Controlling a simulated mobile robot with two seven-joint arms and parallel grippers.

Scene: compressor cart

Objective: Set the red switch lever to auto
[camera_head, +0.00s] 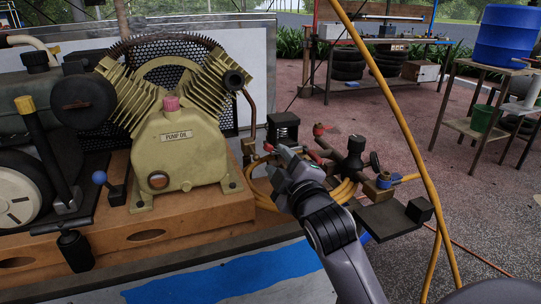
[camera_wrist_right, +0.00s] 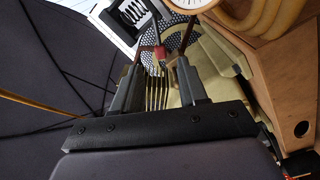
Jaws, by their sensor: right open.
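A small red lever tip (camera_head: 268,147) shows beside my right fingertips in the head view, just below a black ribbed switch box (camera_head: 283,129). In the right wrist view the red lever (camera_wrist_right: 160,52) shows between and just beyond the tips of my right gripper (camera_wrist_right: 160,72). The fingers stand apart on either side of it, and no contact is visible. In the head view my right gripper (camera_head: 279,160) reaches in from the lower right and hides part of the area behind it. The lever's setting marks cannot be read. My left gripper is out of view.
A tan pump (camera_head: 180,145) stands left on a wooden base (camera_head: 190,222). Yellow hose coils (camera_head: 345,190) and a black valve manifold (camera_head: 352,160) lie close right of my gripper. Another red handle (camera_head: 320,129) stands behind. A yellow hose (camera_head: 405,125) crosses in front. A gauge (camera_wrist_right: 194,4) tops the wrist view.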

